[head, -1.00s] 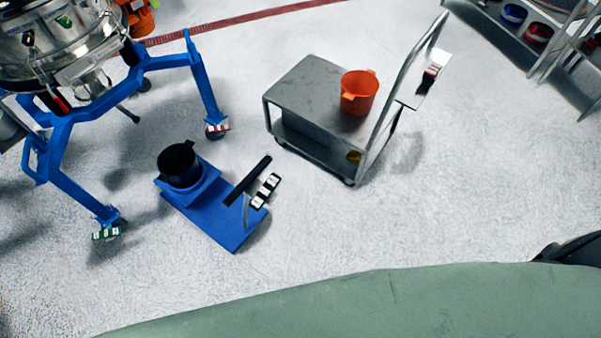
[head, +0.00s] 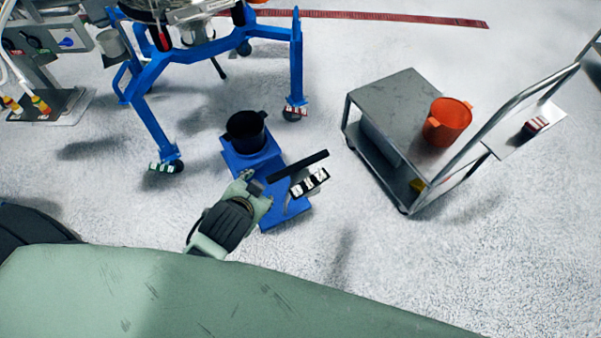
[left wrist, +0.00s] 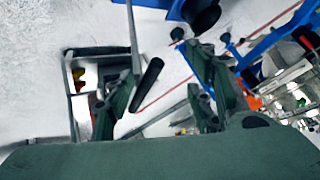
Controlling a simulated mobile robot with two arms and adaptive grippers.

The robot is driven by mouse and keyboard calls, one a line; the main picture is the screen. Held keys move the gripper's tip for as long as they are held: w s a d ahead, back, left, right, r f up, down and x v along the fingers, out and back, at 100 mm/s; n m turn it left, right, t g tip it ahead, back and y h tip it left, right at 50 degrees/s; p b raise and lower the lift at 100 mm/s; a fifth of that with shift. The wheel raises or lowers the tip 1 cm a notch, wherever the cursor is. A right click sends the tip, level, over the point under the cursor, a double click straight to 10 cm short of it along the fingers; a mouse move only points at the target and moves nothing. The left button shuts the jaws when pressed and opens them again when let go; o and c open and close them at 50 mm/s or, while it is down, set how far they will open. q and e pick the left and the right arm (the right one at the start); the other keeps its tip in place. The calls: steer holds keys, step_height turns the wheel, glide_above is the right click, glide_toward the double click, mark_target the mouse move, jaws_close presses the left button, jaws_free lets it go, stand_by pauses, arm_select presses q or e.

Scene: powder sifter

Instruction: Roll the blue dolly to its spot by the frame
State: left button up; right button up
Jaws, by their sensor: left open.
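The blue dolly (head: 285,213) stands on the floor in front of the blue frame (head: 160,75), with a black bucket (head: 246,132) on its far end. Its black handle bar (head: 298,165) rises at the near end beside a black-and-white tag. My left gripper (head: 257,188) is over the dolly's left side, left of the handle bar. In the left wrist view, my left gripper (left wrist: 165,72) is open, and the handle bar (left wrist: 148,86) appears between its fingers, closer to the left one. I cannot tell how far off the bar is. My right gripper is out of view.
A grey cart (head: 400,85) with an orange bucket (head: 447,122) stands right of the dolly. The frame's legs end in casters, one (head: 291,113) just beyond the dolly's bucket. Floor around the dolly is clear between frame and cart.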

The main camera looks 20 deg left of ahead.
arm_select(q)
steer(key=w+d+r+m+t, duration=0.1)
steer(key=w+r+m+t, duration=0.2)
steer(key=r, duration=0.5)
steer(key=w+d+r+m+t+h, duration=0.1)
steer(key=w+d+r+m+t, duration=0.1)
steer(key=w+r+t, duration=0.45)
steer(key=w+d+r+m+t, duration=0.1)
steer(key=w+r+m, duration=0.1)
steer(key=r, duration=0.7)
steer(key=s+d+r+m+g+h, duration=0.1)
steer(key=d+r+m+h, duration=0.3)
steer(key=d+m+h, duration=0.35)
steer(key=s+d+r+m+h, duration=0.1)
steer(key=d+r+m+h, duration=0.2)
steer(key=d+m+h, duration=0.45)
steer(key=d+f+m+g+h, duration=0.1)
steer(key=d+f+m+g, duration=0.2)
steer(key=m, duration=0.4)
steer(key=m+g+y, duration=1.1)
steer(key=m+y, duration=0.1)
glide_toward(310, 182)
steer(key=shift+w+d+f, duration=0.2)
steer(key=shift+d+f, duration=0.15)
steer(key=shift+f, duration=0.1)
steer(key=shift+a+f+g, duration=0.2)
steer(key=shift+g, duration=0.05)
steer(key=x, duration=0.7)
steer(key=shift+w+f, duration=0.15)
steer(key=shift+f, duration=0.05)
